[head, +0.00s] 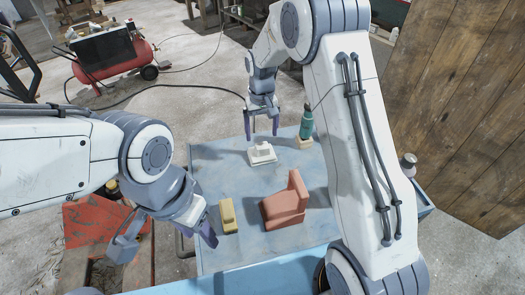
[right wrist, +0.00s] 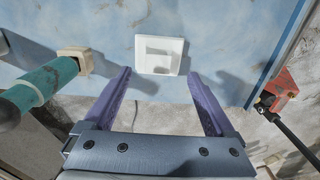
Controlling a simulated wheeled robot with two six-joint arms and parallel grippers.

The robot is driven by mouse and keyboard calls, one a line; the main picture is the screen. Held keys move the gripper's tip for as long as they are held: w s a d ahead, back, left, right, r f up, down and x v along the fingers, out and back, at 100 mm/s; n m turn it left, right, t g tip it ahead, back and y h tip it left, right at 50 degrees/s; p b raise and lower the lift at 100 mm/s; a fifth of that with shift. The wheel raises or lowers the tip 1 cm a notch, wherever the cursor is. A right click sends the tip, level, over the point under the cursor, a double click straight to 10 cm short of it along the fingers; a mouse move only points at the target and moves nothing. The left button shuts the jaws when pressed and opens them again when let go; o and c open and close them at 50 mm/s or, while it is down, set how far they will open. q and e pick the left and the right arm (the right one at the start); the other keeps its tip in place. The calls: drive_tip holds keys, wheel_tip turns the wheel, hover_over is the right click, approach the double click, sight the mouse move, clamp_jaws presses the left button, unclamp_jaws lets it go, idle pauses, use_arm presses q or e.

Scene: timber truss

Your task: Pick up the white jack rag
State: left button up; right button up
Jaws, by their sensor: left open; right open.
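The white jack rag (head: 261,153) is a small white block-like piece with a raised part, lying on the blue tabletop (head: 220,166). In the right wrist view the white jack rag (right wrist: 160,54) sits just beyond the fingertips, centred between them. My right gripper (head: 262,131) is open and empty, its purple fingers pointing down just behind and above the rag, apart from it. It also shows in the right wrist view (right wrist: 160,76). My left gripper (head: 207,238) is at the table's front left, with a purple finger beside a yellow block; its other finger is not clear.
A yellow block (head: 228,216) and a salmon L-shaped piece (head: 284,205) stand nearer on the table. A green bottle-like tool (head: 306,124) on a tan base (head: 303,143) stands right of my right gripper. A red compressor (head: 110,57) is on the floor behind.

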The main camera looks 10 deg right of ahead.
sight(262, 146)
wheel_tip(262, 146, down, 2)
drive_tip(key=shift+f, duration=0.1)
drive_tip(key=f, duration=0.1)
drive_tip(key=f+p, duration=0.1)
drive_tip(key=f, duration=0.1)
drive_tip(key=f+p, duration=0.1)
drive_tip(key=shift+w+d+f, duration=0.2)
drive_tip(key=shift+w+f, duration=0.05)
drive_tip(key=shift+f, duration=0.45)
drive_tip(key=shift+c, duration=0.3)
clamp_jaws()
drive_tip(key=shift+r, duration=0.1)
